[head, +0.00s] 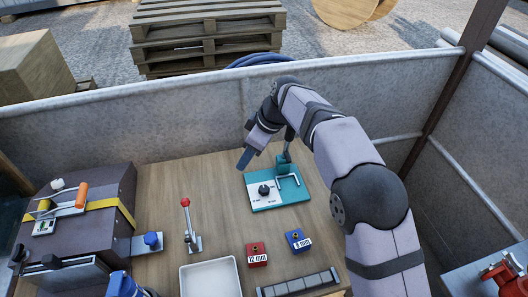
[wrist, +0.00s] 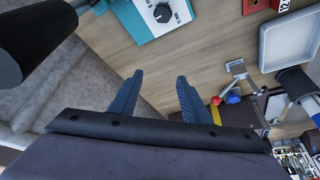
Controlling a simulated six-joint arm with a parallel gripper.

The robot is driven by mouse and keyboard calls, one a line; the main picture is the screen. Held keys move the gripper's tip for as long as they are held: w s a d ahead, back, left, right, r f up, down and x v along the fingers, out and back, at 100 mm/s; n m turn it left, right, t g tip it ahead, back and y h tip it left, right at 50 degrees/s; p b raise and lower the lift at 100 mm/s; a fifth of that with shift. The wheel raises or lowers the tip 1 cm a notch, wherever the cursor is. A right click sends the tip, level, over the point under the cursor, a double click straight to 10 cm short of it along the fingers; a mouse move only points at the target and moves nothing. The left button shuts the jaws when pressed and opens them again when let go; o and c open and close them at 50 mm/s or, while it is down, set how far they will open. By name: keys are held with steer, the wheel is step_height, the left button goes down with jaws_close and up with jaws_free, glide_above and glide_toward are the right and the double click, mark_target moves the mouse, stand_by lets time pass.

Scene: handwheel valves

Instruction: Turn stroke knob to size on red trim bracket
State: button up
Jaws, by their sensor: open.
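A teal device (head: 290,195) with a white dial plate and a black knob (head: 264,190) stands on the wooden bench. Small size labels sit beside the knob, too small to read surely. The knob (wrist: 163,12) also shows at the top edge of the wrist view. A red block (head: 257,254) labelled 12 mm stands in front of the device. My gripper (head: 243,160) hangs above and behind the device, apart from it. In the wrist view my gripper (wrist: 160,78) has its two blue fingers spread with nothing between them.
A blue block (head: 298,240) labelled 8 mm stands right of the red one. A white tray (head: 209,281), a lever with a red ball (head: 188,225) and a dark case (head: 90,215) lie to the left. Metal panels (head: 180,125) enclose the bench. Bare wood lies left of the device.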

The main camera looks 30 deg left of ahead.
mark_target(264, 188)
steer(key=w+d+f+h+p, duration=0.1)
steer(key=d+f+h+p, duration=0.3)
steer(key=p, duration=0.3)
steer(key=shift+w+f+t+h+p, duration=0.25)
steer(key=shift+t+h+p, duration=0.05)
steer(key=shift+h+p, duration=0.1)
steer(key=shift+d+f, duration=0.1)
steer(key=shift+f+b, duration=2.6)
steer(key=shift+f, duration=1.25)
steer(key=c, duration=0.8)
steer(key=shift+o, duration=0.2)
